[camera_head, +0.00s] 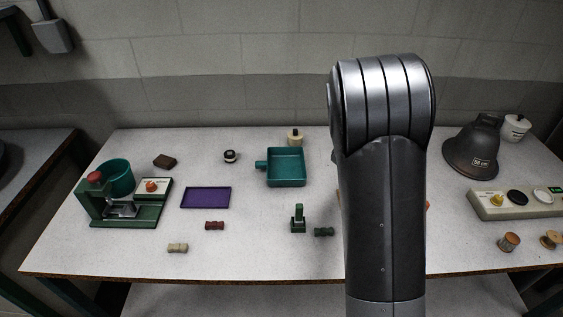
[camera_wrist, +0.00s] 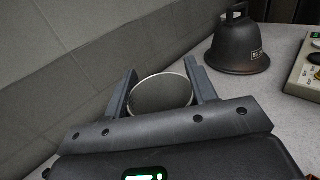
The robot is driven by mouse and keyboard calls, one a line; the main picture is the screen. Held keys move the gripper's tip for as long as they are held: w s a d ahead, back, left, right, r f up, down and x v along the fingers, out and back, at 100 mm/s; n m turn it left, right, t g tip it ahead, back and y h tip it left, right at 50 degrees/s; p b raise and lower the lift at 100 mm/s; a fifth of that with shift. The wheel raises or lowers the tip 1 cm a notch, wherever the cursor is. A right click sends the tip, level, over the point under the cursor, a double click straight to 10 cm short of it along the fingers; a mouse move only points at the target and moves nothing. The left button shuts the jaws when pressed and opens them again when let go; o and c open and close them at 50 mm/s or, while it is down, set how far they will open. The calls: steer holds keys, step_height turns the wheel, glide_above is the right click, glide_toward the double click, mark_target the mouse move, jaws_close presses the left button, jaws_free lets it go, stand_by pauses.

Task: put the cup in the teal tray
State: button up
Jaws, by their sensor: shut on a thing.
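My gripper (camera_wrist: 159,68) is shut on a round grey thing, seemingly the cup (camera_wrist: 161,94), in the wrist view. Its thin pale rim shows as an ellipse between the two fingers; the rest of it is hidden. In the head view my arm hides the gripper and the held cup. The teal tray (camera_head: 287,166) is a square, shallow, empty tray with a stub on its left side. It stands at the back middle of the table, left of my arm, and is not seen in the wrist view.
A purple tray (camera_head: 206,198) lies left of the teal tray. A small white jar (camera_head: 295,137) stands just behind the teal tray. A green press (camera_head: 124,203) is at far left. A dark bell (camera_head: 472,150) and a button panel (camera_head: 515,203) are at right.

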steer(key=w+a+n+t+y, duration=0.25)
steer(key=a+n+y, duration=0.2)
steer(key=a, duration=1.45)
steer(key=w+a+f, duration=0.3)
steer(key=a+f, duration=0.7)
steer(key=a, duration=0.1)
steer(key=shift+f+t+y, duration=0.35)
steer(key=shift+t+y, duration=0.1)
steer(key=shift+m, duration=0.25)
steer(key=o, duration=1.3)
steer(key=shift+f, duration=0.15)
